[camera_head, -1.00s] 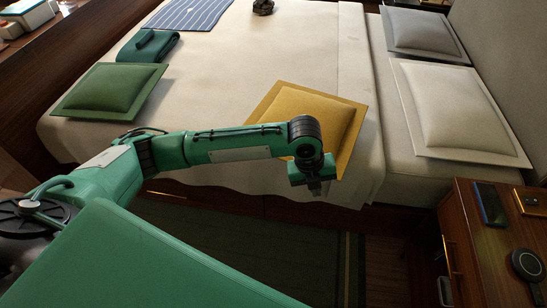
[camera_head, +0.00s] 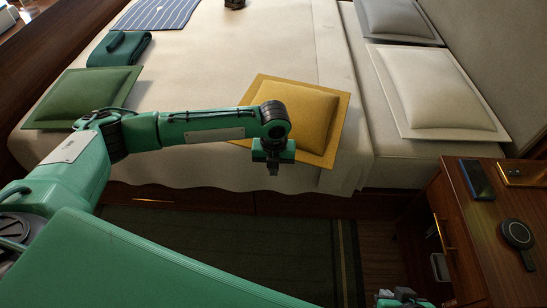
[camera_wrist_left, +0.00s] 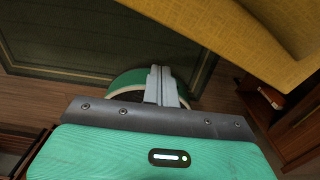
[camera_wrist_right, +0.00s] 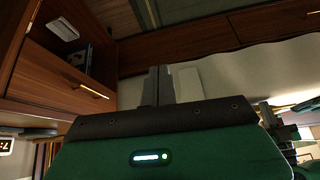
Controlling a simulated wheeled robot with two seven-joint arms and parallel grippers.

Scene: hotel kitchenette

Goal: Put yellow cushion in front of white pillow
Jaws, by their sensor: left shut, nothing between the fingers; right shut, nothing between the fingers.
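The yellow cushion (camera_head: 308,113) lies flat near the bed's front edge and fills the top right of the left wrist view (camera_wrist_left: 235,35). The white pillow (camera_head: 442,90) lies at the bed's head end, right of the cushion. My left gripper (camera_head: 273,169) is shut and empty, at the cushion's near left edge; its closed fingers show in the left wrist view (camera_wrist_left: 163,86). I cannot tell whether it touches the cushion. My right gripper (camera_head: 401,300) is barely in the head view at the bottom edge; its closed, empty fingers show in the right wrist view (camera_wrist_right: 158,86).
A grey pillow (camera_head: 400,18) lies behind the white one. A green cushion (camera_head: 85,97) and a folded green blanket (camera_head: 120,48) lie at the left. A wooden nightstand (camera_head: 468,240) stands at the lower right, carrying a phone (camera_head: 477,179) and a round black device (camera_head: 517,233).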

